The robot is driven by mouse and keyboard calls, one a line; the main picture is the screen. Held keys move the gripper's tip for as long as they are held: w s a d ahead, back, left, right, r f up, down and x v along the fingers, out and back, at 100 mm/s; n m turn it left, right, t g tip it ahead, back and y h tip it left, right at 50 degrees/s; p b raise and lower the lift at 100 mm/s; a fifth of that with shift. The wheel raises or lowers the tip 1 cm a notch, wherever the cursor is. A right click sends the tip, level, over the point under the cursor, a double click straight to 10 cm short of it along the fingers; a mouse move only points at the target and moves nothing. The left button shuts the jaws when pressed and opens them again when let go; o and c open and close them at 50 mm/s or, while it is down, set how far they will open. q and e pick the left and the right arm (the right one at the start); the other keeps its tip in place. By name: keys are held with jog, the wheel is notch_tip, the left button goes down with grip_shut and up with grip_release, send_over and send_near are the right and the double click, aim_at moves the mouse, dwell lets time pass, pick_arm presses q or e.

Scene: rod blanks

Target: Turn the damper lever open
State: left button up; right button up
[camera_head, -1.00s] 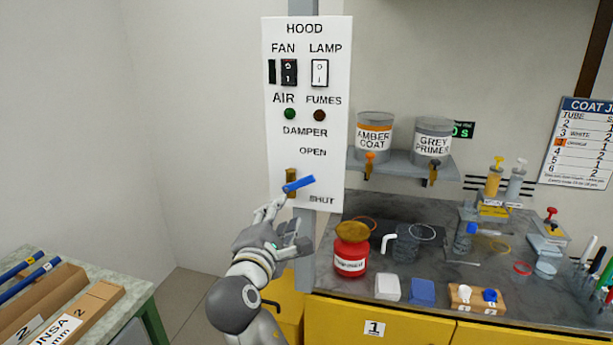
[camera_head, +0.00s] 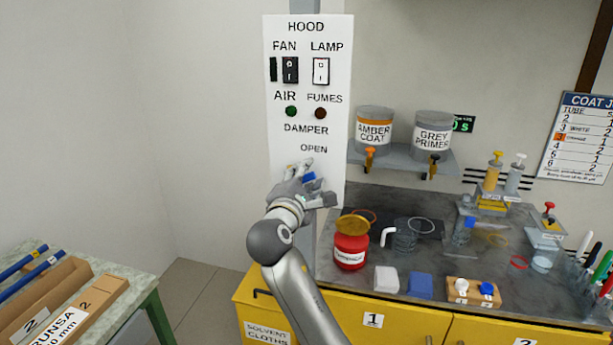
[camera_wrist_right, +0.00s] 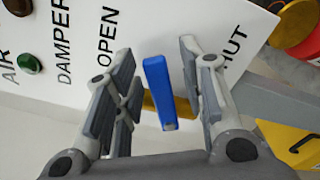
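The damper lever is a blue handle on a brass mount on the white hood panel (camera_head: 340,120). In the head view only a bit of the blue lever (camera_head: 308,178) shows, below the OPEN label. My right gripper (camera_head: 316,180) is at it and hides most of the lever and the SHUT label. My left gripper is not in view.
Fan and lamp switches (camera_head: 320,71) and the green air light (camera_head: 291,111) sit higher on the panel. A shelf with paint tins (camera_head: 374,130) is to the right. The grey bench (camera_head: 450,275) below holds a red jar (camera_head: 351,252) and several small items.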

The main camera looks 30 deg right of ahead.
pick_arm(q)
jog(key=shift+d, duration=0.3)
pick_arm(e)
jog(key=shift+c, duration=0.5)
grip_shut()
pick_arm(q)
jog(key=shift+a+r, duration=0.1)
